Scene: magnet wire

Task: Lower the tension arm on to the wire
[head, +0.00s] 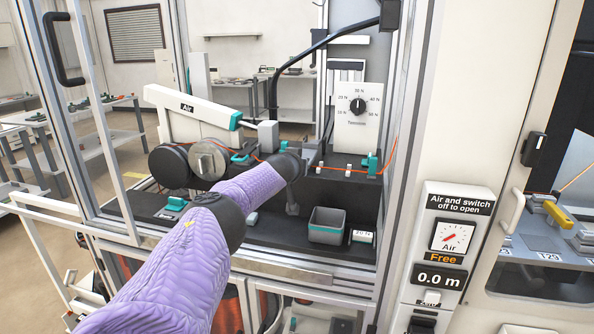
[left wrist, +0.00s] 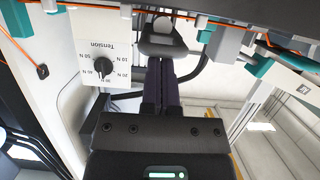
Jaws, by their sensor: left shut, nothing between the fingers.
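The orange wire (head: 345,168) runs across the black bench inside the open enclosure, past teal and white guides. It also crosses the top of the left wrist view (left wrist: 225,24). My left gripper (head: 312,152), on the purple-sleeved arm, reaches in beside the wire; its fingers are shut and empty. In the left wrist view the fingers (left wrist: 165,65) point at a grey rounded part with a pale knob (left wrist: 163,26), just below the wire. This may be the tension arm; I cannot tell whether the fingers touch it. My arm hides part of the bench. My right gripper is not in view.
A tension dial (head: 357,107) stands behind the wire on a white panel. A grey bin (head: 327,225) sits on the bench.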

